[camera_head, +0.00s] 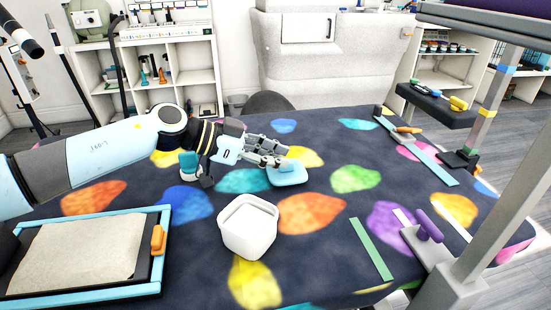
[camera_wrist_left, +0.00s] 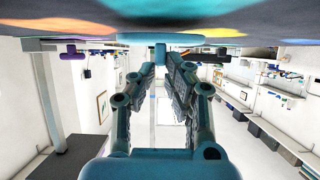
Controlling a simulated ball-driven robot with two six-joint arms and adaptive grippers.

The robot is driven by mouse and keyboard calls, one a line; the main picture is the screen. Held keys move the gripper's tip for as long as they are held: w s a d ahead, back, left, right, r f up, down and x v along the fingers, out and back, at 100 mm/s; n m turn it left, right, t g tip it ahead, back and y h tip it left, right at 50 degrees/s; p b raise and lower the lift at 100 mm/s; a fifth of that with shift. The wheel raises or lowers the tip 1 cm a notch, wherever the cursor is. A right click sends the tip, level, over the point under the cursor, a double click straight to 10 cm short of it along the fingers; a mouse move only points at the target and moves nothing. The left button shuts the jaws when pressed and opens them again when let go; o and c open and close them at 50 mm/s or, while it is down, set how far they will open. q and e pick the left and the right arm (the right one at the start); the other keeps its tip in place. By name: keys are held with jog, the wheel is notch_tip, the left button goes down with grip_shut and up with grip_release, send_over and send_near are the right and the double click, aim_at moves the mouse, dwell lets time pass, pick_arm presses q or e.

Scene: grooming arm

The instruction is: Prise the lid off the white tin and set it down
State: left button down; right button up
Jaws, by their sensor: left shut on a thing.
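The white tin (camera_head: 248,232) stands upright on the spotted table cover, its top uncovered. The light blue lid (camera_head: 287,176) is apart from it, behind and to the right of the tin, low at the table surface. I cannot tell whether it touches the table. My left gripper (camera_head: 281,158) reaches in from the left and is shut on the lid's small knob. In the left wrist view, the lid (camera_wrist_left: 160,37) lies flat against the patterned surface, its knob between my fingertips (camera_wrist_left: 162,62). My right gripper is not in view.
A teal-capped bottle (camera_head: 189,164) stands under my left forearm. A blue-framed tray (camera_head: 160,226) with a beige sheet lies at front left. A green strip (camera_head: 371,250) and a purple-knobbed piece (camera_head: 428,228) lie at right, near a grey post (camera_head: 504,180). Cover between tin and strip is clear.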

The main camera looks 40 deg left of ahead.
pick_arm(q)
jog(key=c, duration=1.3)
grip_release()
jog(key=shift+o, duration=0.2)
jog(key=shift+s+a, duration=0.1)
jog(key=shift+s, duration=0.05)
jog(key=v, duration=0.7)
jog(key=shift+r, duration=0.1)
